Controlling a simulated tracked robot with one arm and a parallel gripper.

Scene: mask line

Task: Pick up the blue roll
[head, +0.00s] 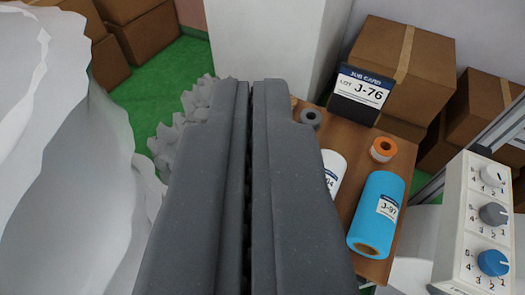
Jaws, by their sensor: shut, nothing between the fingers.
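The blue roll (378,208) lies on the brown wooden table (406,153) in the right half of the head view. It has a white label reading J-93 and a brown core end facing the front. My gripper (250,90) is shut and empty, its two dark grey fingers side by side in the middle of the view. The blue roll is to the right of the fingers and apart from them in the picture. The fingers hide part of the table and part of a white roll (331,165).
A small orange roll (383,149) and a grey roll (311,118) are on the table. A job card (362,93) reading J-76 stands at the back. A dial panel (474,225) is at right. Cardboard boxes (404,62) stand behind. White sheeting (60,150) fills the left.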

